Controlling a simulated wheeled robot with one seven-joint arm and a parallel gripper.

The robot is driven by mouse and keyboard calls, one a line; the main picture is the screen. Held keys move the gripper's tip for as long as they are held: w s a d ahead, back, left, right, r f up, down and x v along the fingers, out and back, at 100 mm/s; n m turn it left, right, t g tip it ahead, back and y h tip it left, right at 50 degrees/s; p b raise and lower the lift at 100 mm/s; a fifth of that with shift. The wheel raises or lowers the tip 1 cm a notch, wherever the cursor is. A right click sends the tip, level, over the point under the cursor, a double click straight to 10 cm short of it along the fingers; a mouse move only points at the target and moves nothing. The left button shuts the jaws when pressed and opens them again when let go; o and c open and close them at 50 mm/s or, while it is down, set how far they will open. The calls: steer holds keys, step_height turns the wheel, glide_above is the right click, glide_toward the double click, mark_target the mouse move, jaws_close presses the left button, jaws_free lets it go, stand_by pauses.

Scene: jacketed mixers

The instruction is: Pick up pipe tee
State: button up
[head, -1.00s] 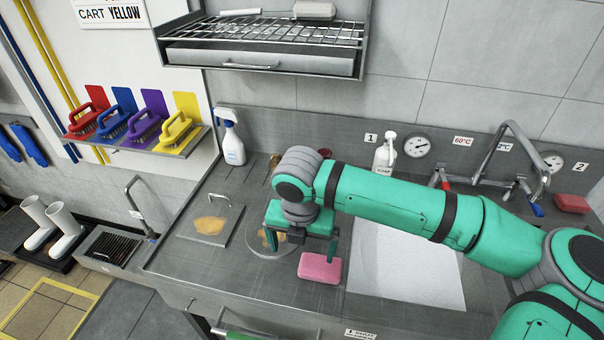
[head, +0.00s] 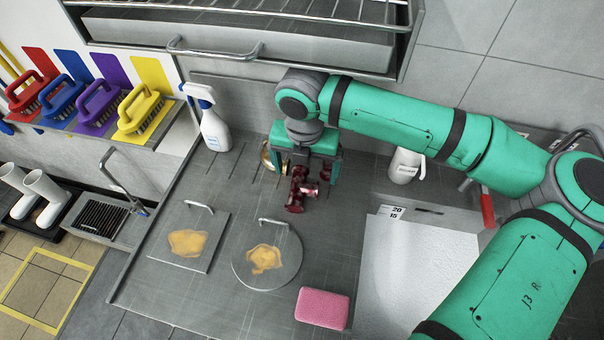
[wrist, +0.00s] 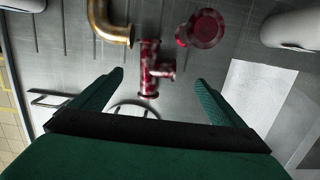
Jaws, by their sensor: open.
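The pipe tee is dark red and speckled, with flanged ends. It lies on the grey worktop just below my gripper in the head view (head: 297,192). In the wrist view the pipe tee (wrist: 149,68) lies ahead, framed between my two fingers, with its side branch pointing right. My gripper (wrist: 159,80) is open and empty. In the head view my gripper (head: 305,176) hangs over the back of the worktop and partly covers the pipe tee. I cannot tell the height gap exactly.
A brass elbow (wrist: 110,26) lies left of the tee and a red round flanged part (wrist: 203,28) right of it. A round lid (head: 267,255), a square lid (head: 190,241), a pink sponge (head: 322,308) and a spray bottle (head: 212,125) stand around. The worktop's front left is clear.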

mark_target(307, 185)
steer(key=shift+w+f, duration=0.25)
steer(key=shift+f, duration=0.35)
steer(key=f, duration=0.6)
steer(key=shift+d+f, duration=0.2)
steer(key=shift+d, duration=0.1)
steer(key=shift+c, duration=0.3)
steer(key=c, duration=1.3)
steer(key=shift+c, duration=0.4)
steer(key=shift+r, duration=0.15)
